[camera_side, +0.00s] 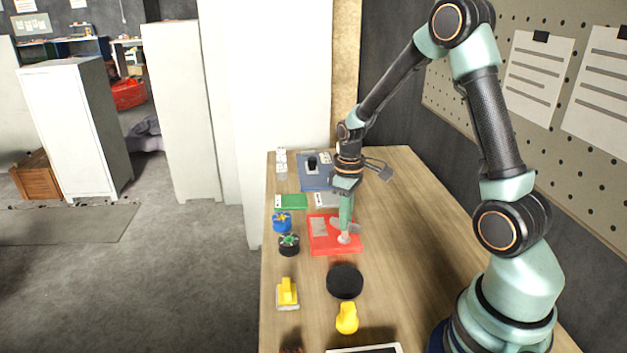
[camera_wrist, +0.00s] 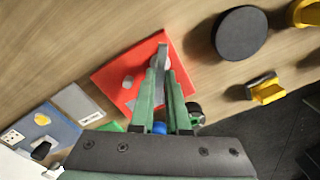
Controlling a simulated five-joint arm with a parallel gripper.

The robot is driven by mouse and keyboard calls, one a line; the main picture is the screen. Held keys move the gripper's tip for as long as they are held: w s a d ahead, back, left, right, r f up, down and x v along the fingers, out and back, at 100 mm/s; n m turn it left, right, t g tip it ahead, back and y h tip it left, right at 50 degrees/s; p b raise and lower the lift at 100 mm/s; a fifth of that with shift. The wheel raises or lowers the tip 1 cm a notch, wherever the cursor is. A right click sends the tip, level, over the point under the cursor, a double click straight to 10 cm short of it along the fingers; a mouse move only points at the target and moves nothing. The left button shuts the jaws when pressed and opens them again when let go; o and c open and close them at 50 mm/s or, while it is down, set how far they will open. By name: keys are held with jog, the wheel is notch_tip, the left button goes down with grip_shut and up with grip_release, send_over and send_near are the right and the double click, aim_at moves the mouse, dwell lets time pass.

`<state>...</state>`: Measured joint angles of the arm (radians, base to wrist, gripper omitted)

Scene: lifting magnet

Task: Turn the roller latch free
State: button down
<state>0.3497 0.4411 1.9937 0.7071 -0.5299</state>
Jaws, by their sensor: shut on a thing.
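The red plate (camera_side: 320,248) lies on the wooden table and also shows in the wrist view (camera_wrist: 112,77). The grey roller latch (camera_side: 352,225) is on its right part; in the wrist view the latch (camera_wrist: 163,50) sticks out past my fingertips. My green-fingered gripper (camera_side: 345,232) points down over the plate and is shut on the latch. In the wrist view the gripper (camera_wrist: 160,72) covers part of the latch, so its exact turn is hard to tell. A small pale block (camera_wrist: 128,81) sits beside it on the plate.
A black disc (camera_side: 345,281) and yellow-handled pieces (camera_side: 287,293) (camera_side: 347,318) stand nearer the camera. Blue (camera_side: 282,222) and black (camera_side: 289,244) knobs stand left of the plate. Behind are a green plate (camera_side: 291,202) and a blue board (camera_side: 312,183). The table's right side is clear.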

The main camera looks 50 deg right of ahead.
jog(key=n, duration=0.6)
jog(key=shift+r, duration=0.1)
dwell(0.5)
jog(key=c, duration=0.9)
grip_release()
notch_tip(320, 180, up, 12)
jog(key=shift+r, duration=0.1)
jog(key=s+a+r+m+t, duration=0.2)
jog(key=s+a+r+m, duration=0.1)
jog(key=a, duration=0.3)
jog(key=s+a+r+m+t, duration=0.3)
jog(key=s+a+m, duration=0.1)
jog(key=a, duration=0.3)
jog(key=shift+s+r+m+t, duration=0.3)
jog(key=shift+s+r+m, duration=0.1)
jog(key=shift+m, duration=0.1)
